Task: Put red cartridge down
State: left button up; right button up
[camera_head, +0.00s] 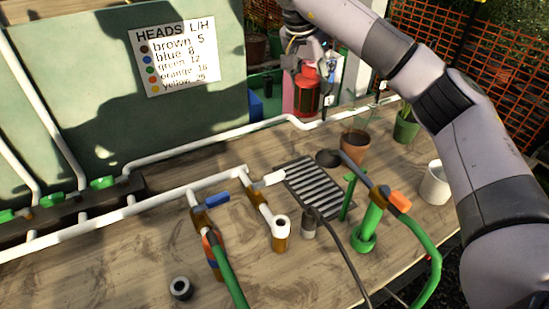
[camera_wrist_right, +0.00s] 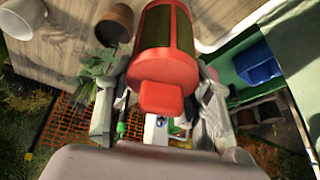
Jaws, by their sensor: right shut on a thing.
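The red cartridge (camera_head: 307,92) has a red cap and dark window panels. My right gripper (camera_head: 305,72) is shut on it and holds it up near the far edge of the wooden table, close to the white pipe. In the right wrist view the red cartridge (camera_wrist_right: 163,55) fills the upper middle, between the two fingers of the right gripper (camera_wrist_right: 160,105). Whether its lower end touches anything is hard to tell. My left gripper is not in view.
The wooden table (camera_head: 130,265) carries white pipes (camera_head: 225,138), a slatted grey drain (camera_head: 310,185), green and grey hoses, a terracotta pot (camera_head: 355,145) and a white cup (camera_head: 435,185). A green board with a sign (camera_head: 175,58) stands behind. A blue bin (camera_wrist_right: 258,66) lies beyond the table.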

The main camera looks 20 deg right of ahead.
aim_at(313, 101)
jog(key=shift+w+f, duration=0.1)
jog(key=f, duration=0.3)
jog(key=s+f, duration=0.1)
jog(key=f, duration=0.1)
jog(key=shift+s+d, duration=0.1)
jog(key=shift+d, duration=0.2)
jog(key=f+p, duration=0.1)
jog(key=f, duration=1.3)
jog(key=shift+w+a+p, duration=0.1)
jog(key=shift+w+p, duration=0.1)
jog(key=shift+p, duration=0.15)
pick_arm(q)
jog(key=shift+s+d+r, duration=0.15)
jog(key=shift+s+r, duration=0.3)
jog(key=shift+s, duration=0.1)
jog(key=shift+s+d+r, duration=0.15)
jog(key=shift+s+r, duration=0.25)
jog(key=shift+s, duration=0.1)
pick_arm(e)
jog(key=shift+f, duration=0.15)
jog(key=o, duration=1.1)
jog(key=shift+f, duration=0.1)
jog(key=shift+o, duration=0.2)
